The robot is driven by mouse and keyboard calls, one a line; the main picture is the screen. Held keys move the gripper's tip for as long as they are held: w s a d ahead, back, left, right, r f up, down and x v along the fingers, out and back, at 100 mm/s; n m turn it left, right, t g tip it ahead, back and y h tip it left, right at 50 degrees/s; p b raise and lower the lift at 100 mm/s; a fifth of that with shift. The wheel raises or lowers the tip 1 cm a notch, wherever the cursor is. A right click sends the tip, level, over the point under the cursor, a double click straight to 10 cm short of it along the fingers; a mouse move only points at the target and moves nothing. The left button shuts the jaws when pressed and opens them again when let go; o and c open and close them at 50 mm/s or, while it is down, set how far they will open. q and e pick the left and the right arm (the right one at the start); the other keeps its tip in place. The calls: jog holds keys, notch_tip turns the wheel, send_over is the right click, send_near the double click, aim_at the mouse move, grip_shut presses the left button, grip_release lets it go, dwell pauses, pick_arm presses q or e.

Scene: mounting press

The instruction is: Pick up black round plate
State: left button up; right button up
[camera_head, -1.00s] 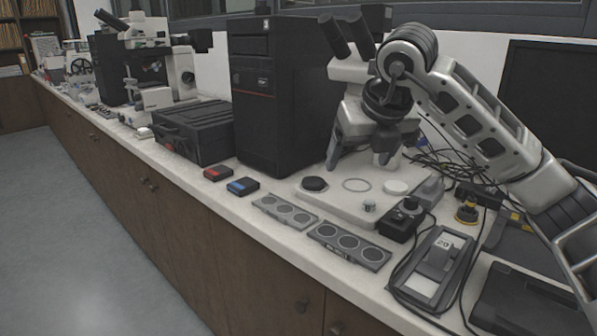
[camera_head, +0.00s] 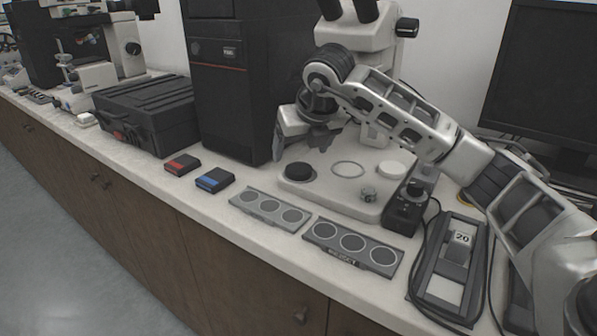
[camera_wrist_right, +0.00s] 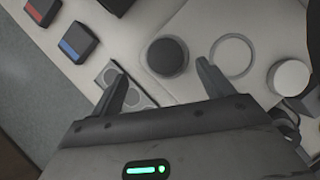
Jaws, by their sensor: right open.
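The black round plate (camera_head: 300,172) lies on the left part of the microscope's pale base (camera_head: 328,204). In the right wrist view the black plate (camera_wrist_right: 168,56) shows ahead of and between the fingers, apart from them. My right gripper (camera_head: 297,150) is open and empty, above and slightly behind the plate in the head view. Its two fingers also show in the right wrist view (camera_wrist_right: 160,90). My left gripper is in neither view.
A ring outline (camera_head: 348,169) and a white disc (camera_head: 391,170) lie right of the plate. A small metal knob (camera_head: 368,193) stands near the base's front. Grey three-circle holders (camera_head: 270,209) and red (camera_head: 182,164) and blue (camera_head: 215,179) boxes lie left and in front. A black computer tower (camera_head: 232,90) stands close behind.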

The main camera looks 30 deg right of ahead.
aim_at(299, 169)
jog(key=x, duration=0.4)
jog(key=shift+s+d+f, duration=0.2)
jog(key=shift+d+f, duration=0.15)
jog(key=shift+f, duration=0.2)
jog(key=shift+w+f, duration=0.25)
jog(key=shift+f, duration=0.15)
jog(key=c, duration=1.1)
